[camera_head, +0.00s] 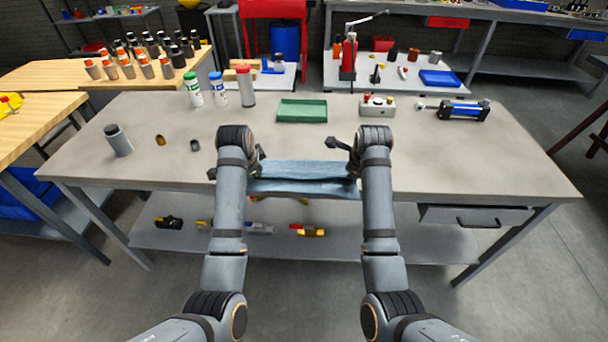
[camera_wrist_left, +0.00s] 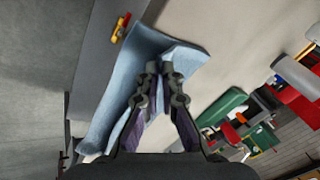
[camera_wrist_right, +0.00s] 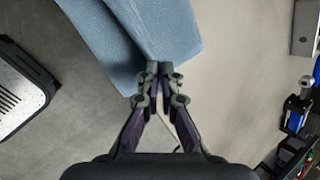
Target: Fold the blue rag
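The blue rag (camera_head: 305,170) lies at the table's front edge between my two grippers, with a crease running across it and its front part at or over the edge. My left gripper (camera_head: 256,164) is at the rag's left end. In the left wrist view its fingertips (camera_wrist_left: 160,70) are close together on the rag (camera_wrist_left: 125,85), where a fold line meets them. My right gripper (camera_head: 346,152) is at the right end. In the right wrist view its fingertips (camera_wrist_right: 159,70) are together at the rag's edge (camera_wrist_right: 150,35), with creases converging there. The pinched cloth is mostly hidden.
A green tray (camera_head: 302,111), bottles (camera_head: 219,88), a grey metal box (camera_head: 377,106) and a blue device (camera_head: 462,110) stand along the back. A grey cup (camera_head: 118,140) stands at the left.

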